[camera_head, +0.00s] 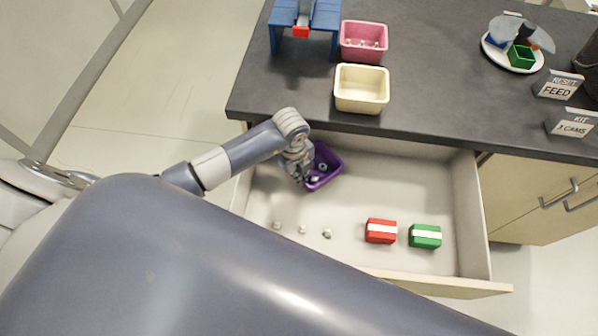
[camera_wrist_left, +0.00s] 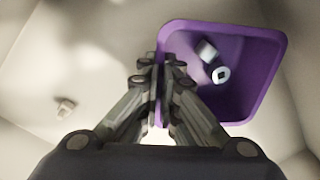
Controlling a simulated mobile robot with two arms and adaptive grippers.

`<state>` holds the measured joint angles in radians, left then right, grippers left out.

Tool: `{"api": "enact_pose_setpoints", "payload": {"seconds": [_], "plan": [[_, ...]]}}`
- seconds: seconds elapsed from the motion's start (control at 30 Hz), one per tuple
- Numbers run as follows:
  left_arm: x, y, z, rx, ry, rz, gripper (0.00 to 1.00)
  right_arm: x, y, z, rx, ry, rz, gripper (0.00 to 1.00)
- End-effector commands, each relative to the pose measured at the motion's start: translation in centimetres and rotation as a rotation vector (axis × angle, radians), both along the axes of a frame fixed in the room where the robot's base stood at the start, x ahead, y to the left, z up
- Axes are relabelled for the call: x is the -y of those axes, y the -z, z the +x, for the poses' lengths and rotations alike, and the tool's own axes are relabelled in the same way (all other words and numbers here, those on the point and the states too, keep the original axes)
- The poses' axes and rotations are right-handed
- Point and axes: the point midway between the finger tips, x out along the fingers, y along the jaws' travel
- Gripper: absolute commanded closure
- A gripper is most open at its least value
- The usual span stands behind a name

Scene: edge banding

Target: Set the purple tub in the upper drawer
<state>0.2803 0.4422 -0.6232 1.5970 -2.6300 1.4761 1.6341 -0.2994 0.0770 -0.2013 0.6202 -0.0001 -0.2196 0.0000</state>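The purple tub (camera_head: 322,167) is inside the open drawer (camera_head: 362,216), at its back left corner, with a few small light parts in it. In the left wrist view the tub (camera_wrist_left: 264,88) fills the right side, and two parts show in it. My left gripper (camera_head: 301,178) reaches down into the drawer at the tub's left side. In the wrist view its fingers (camera_wrist_left: 160,70) are close together, one on each side of the tub's left wall, pinching it. I cannot tell whether the tub's bottom touches the drawer floor. My right gripper is out of view.
The drawer also holds a red box (camera_head: 381,231), a green box (camera_head: 425,236) and several small light parts (camera_head: 302,229). The dark counter (camera_head: 440,85) above carries a cream tub (camera_head: 361,88), a pink tub (camera_head: 363,41), a blue stand (camera_head: 322,18) and a plate (camera_head: 497,56).

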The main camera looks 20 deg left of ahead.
Motion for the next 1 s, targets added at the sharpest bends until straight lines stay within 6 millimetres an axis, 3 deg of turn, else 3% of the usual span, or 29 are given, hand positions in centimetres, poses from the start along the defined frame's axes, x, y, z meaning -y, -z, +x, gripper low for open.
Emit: {"api": "enact_pose_setpoints", "payload": {"seconds": [0.27,0.4,0.77,0.87,1.0], "plan": [[0.0,0.2,0.0,0.001,0.0,0.0,1.0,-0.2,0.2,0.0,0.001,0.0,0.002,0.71],[0.0,0.2,0.0,0.0,0.0,0.0,0.75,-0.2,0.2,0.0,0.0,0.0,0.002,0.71],[0.0,-0.1,0.0,0.0,0.0,0.0,0.75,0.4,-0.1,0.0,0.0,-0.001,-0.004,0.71],[0.0,-1.0,0.0,0.001,0.0,0.0,0.75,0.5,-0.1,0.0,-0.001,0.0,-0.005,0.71],[-0.2,-3.6,-0.2,0.005,0.002,0.001,0.75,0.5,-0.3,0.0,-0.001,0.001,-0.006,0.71]]}}
